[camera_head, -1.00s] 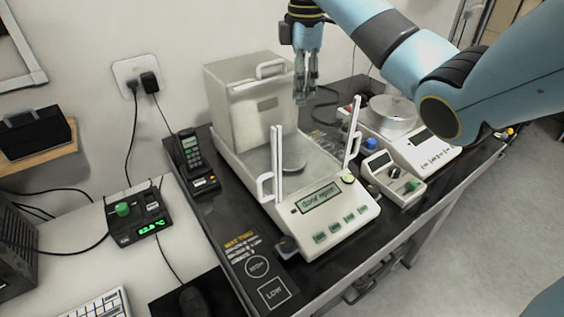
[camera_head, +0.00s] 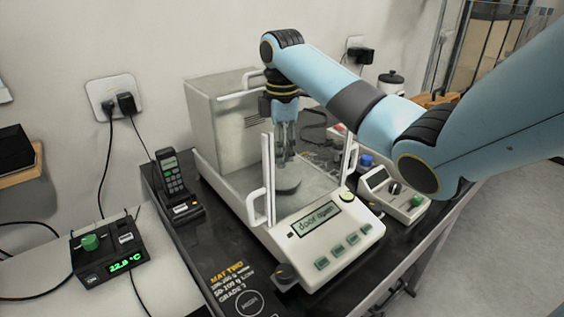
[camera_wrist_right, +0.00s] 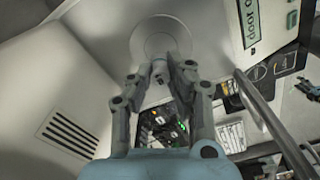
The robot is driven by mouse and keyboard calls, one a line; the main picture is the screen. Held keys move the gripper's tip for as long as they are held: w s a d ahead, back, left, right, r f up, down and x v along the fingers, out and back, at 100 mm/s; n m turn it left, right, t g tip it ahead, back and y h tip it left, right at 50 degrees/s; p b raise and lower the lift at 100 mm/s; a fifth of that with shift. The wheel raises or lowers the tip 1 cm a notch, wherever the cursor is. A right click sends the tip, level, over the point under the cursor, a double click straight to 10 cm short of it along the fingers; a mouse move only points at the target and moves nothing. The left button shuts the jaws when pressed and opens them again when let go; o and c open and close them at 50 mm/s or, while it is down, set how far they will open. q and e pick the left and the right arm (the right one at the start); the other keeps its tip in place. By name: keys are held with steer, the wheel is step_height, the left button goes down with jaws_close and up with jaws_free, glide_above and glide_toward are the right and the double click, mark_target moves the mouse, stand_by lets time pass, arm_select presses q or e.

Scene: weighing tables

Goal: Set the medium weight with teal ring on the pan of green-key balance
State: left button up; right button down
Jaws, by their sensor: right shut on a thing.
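The green-key balance (camera_head: 346,228) stands on the dark table with green keys and a display that seems to read "door open". Its round grey pan (camera_head: 288,187) lies inside the weighing chamber; the pan (camera_wrist_right: 150,36) also shows in the right wrist view. My right gripper (camera_head: 287,160) points down inside the chamber, just above the pan. In the wrist view my right gripper (camera_wrist_right: 162,70) is shut on a small grey metal weight (camera_wrist_right: 159,73). Its ring colour cannot be made out. I cannot tell whether the weight touches the pan. My left gripper is not in view.
White upright door handles (camera_head: 268,180) stand at the chamber's front corners, close to my arm. A smaller device (camera_head: 392,195) sits right of the balance. A handset (camera_head: 175,185) and a temperature box (camera_head: 108,254) are on the left. A printed mat (camera_head: 236,290) lies in front.

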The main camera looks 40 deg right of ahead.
steer(key=shift+f, duration=1.45)
steer(key=shift+f, duration=0.1)
steer(key=c, duration=1.3)
jaws_free()
steer(key=shift+o, duration=0.2)
step_height(320, 180, up, 8)
steer(key=shift+f, duration=0.1)
step_height(320, 180, up, 4)
steer(key=shift+f+p, duration=0.25)
steer(key=shift+p, duration=0.9)
steer(key=shift+r+p, duration=0.5)
